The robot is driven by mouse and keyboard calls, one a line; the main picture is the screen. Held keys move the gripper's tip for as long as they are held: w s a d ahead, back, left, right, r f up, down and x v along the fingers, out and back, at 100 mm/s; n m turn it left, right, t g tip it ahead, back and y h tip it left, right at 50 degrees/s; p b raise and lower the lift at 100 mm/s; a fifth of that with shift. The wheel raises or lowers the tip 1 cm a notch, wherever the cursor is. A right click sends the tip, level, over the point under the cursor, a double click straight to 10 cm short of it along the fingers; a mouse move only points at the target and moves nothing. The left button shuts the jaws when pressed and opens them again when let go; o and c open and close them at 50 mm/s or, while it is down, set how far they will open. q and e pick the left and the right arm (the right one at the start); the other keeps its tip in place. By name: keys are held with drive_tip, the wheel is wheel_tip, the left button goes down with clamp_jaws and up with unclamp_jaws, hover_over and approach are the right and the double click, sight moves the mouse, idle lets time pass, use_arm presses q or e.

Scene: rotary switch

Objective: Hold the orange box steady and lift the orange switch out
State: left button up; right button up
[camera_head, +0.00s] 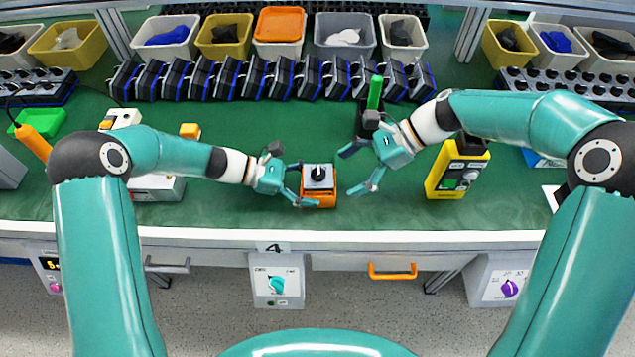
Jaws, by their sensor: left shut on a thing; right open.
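The orange box (319,199) stands on the green bench top near its front edge. A switch (319,176) with a grey plate and a black knob sits in its top; I cannot make out any orange on the switch apart from the box. My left gripper (308,186) is shut on the box from its left side, one finger at the back and one at the front. My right gripper (354,172) is open and empty just right of the box, its fingers spread towards it and apart from it.
A yellow meter (457,170) stands right of my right gripper. A green-topped object (375,93) stands behind it. A row of black and blue units (270,80) and several bins (280,27) line the back. Bare bench (400,213) lies in front.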

sight(326, 173)
drive_tip(key=shift+m+t, duration=0.6)
drive_tip(key=shift+m, duration=0.2)
drive_tip(key=shift+w+a+f, duration=0.4)
drive_tip(key=shift+a+f, duration=0.35)
drive_tip(key=shift+a, duration=0.15)
drive_tip(key=shift+w+a+f, duration=0.35)
drive_tip(key=shift+a+f, duration=0.35)
drive_tip(key=shift+a, duration=0.25)
drive_tip(key=shift+w+a+f, duration=0.4)
drive_tip(key=shift+a+f, duration=0.35)
drive_tip(key=shift+a, duration=0.15)
drive_tip(key=c, duration=1.1)
drive_tip(key=shift+c, duration=0.2)
